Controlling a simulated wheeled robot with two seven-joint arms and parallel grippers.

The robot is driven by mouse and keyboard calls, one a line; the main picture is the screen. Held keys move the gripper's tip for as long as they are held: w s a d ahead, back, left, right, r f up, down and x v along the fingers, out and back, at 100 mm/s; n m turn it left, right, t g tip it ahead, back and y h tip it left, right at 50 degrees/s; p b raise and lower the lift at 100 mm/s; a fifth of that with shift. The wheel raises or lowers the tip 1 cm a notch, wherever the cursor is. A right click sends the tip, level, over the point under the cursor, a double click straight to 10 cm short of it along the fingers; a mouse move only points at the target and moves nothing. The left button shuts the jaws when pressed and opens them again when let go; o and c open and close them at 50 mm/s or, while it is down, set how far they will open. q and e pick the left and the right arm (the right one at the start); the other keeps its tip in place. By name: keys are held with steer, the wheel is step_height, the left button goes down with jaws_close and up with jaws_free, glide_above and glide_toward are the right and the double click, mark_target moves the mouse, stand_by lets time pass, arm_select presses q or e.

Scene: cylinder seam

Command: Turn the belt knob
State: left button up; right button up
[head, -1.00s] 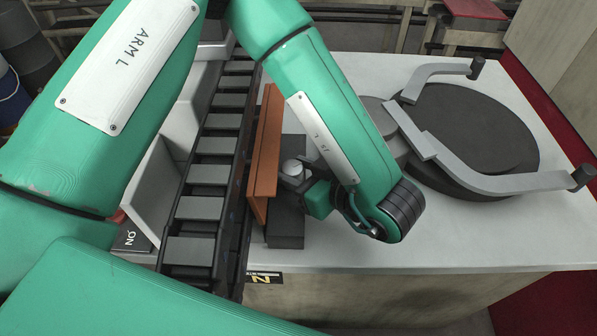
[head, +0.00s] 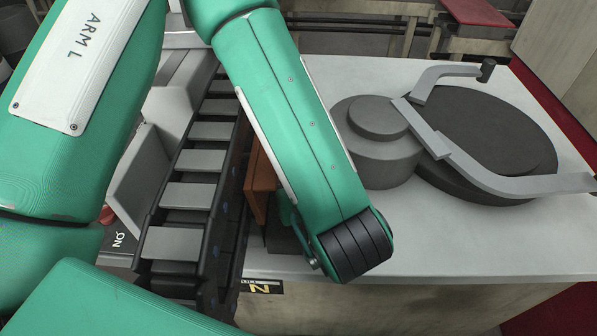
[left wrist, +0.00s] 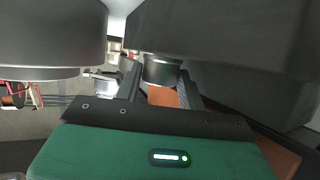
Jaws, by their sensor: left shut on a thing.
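The belt knob (left wrist: 162,70) is a short dark grey cylinder in the left wrist view, in front of an orange panel (left wrist: 163,96). My left gripper (left wrist: 161,78) has one finger on each side of the knob and is shut on it. In the head view my left forearm and wrist hide the knob and the fingers. The orange panel (head: 259,185) shows there only in part, beside the slatted belt (head: 190,195). My right gripper is not in view.
A grey stepped cylinder (head: 378,150) and a dark round disc (head: 480,140) with a light grey bent bar (head: 440,148) stand on the pale table (head: 470,245), right of my arm. The table's front right is clear.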

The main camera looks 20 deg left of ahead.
arm_select(q)
steer(key=o, duration=1)
steer(key=shift+c, duration=0.2)
